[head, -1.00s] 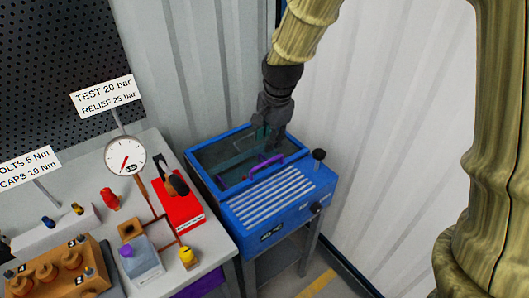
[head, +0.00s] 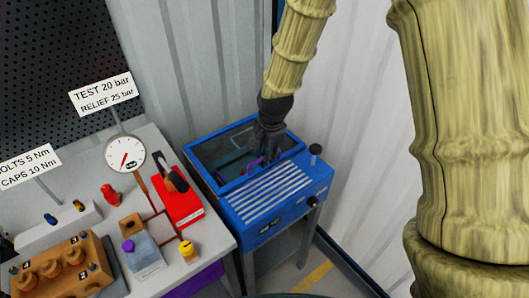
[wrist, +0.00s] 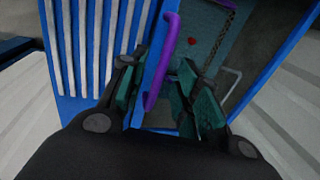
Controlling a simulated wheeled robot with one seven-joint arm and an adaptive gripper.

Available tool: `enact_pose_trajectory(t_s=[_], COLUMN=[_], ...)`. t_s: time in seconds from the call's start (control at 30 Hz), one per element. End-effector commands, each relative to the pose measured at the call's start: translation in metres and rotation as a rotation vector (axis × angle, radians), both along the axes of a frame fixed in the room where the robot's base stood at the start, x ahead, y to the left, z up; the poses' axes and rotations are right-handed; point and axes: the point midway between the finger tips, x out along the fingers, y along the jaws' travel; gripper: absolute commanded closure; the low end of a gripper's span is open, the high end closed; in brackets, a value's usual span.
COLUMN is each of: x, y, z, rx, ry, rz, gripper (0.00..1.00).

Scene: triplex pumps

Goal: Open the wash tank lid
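The blue wash tank (head: 285,205) stands to the right of the bench, with a white-ribbed front top. Its lid (head: 205,165) is a blue frame around a see-through dark panel and looks closed. A purple handle (wrist: 170,50) runs along the lid's front edge; in the head view my gripper partly hides it. My gripper (head: 268,150) points down over this edge. In the wrist view, its teal-padded fingers (wrist: 158,78) are apart, one on each side of the blue edge bar and handle. Whether the pads touch the handle cannot be told.
The bench at left holds a pressure gauge (head: 125,152), a red box (head: 180,200) with a black lever, and a brown block (head: 55,272) with round fittings. A black knob (head: 315,151) stands up at the tank's right corner. Corrugated walls are close behind and right.

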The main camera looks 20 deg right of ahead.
Motion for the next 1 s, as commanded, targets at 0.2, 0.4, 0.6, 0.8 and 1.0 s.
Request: enact_pose_trajectory(t_s=[0.2,0.4,0.6,0.8,1.0], x=[0.0007,0.0007,0.0007,0.0007,0.0026], y=[0.0006,0.0006,0.0005,0.0004,-0.0008], z=[-0.0033,-0.0032,-0.0031,-0.0028,0.0054], rx=[0.0,0.0,0.0,0.0,-0.007], ry=[0.0,0.0,0.0,0.0,0.019], rz=[0.0,0.0,0.0,0.0,-0.004], gripper=[0.68,0.74,1.0,1.0,1.0])
